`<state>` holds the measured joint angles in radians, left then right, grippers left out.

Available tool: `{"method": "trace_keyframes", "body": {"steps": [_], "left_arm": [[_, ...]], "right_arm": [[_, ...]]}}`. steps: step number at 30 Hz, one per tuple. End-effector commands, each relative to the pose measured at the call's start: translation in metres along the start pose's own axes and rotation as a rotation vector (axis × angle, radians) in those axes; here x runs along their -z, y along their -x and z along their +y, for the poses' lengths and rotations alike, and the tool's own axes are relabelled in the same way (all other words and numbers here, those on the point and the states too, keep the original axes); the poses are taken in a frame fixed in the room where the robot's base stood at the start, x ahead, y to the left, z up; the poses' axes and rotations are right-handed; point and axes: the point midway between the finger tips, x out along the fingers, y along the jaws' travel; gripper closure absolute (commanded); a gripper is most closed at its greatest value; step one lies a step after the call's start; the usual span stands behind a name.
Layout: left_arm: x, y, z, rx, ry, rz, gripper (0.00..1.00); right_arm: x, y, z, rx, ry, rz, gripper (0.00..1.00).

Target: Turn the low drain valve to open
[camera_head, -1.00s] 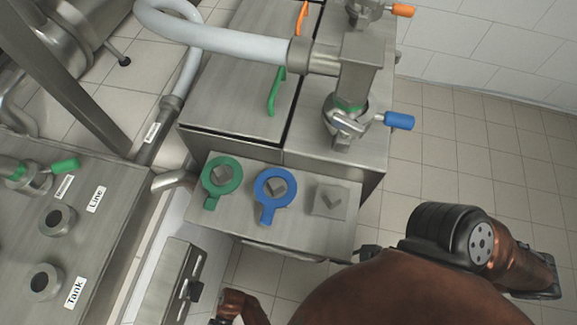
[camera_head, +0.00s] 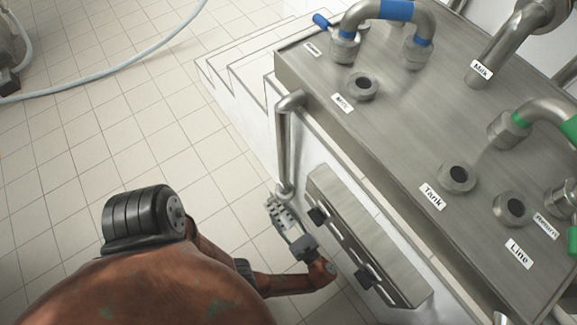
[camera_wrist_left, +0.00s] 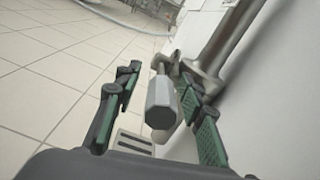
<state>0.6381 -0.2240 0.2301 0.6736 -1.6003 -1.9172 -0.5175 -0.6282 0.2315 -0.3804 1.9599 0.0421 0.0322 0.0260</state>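The low drain valve (camera_wrist_left: 161,105) shows in the left wrist view as a grey, faceted handle on a short stem, at the foot of a metal pipe by the white wall. The pipe (camera_head: 284,150) comes down the panel's side in the head view; there the valve is hidden or too small to make out. My left gripper (camera_head: 279,213) is at the pipe's lower end. In the left wrist view its green-padded fingers (camera_wrist_left: 160,112) are open, one on each side of the handle. A gap shows at the left finger; I cannot tell whether the right one touches. My right gripper is not in view.
A steel panel (camera_head: 400,110) with labelled ports and bent pipes stands right of the gripper. A narrow metal box (camera_head: 360,240) with black fittings is on its side, close to my left forearm. White steps (camera_head: 245,75) rise behind.

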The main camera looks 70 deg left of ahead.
Motion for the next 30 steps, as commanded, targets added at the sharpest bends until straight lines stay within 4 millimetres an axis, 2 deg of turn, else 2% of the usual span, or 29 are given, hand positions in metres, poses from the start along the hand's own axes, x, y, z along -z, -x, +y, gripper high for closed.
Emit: {"method": "trace_keyframes", "body": {"steps": [4,12,28,30], "left_arm": [[0.0006,-0.0103,0.0007,0.0,-0.001,0.0,0.63],[0.0002,-0.0115,0.0001,0.0,-0.001,0.001,0.63],[0.0004,-0.0109,0.0003,0.0,-0.001,0.001,0.99],[0.0004,-0.0108,0.0004,0.0,-0.001,0.001,1.0]], "right_arm": [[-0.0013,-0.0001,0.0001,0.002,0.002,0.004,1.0],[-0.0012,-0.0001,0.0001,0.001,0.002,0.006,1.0],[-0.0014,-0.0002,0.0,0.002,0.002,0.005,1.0],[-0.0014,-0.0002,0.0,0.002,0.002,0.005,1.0]]}}
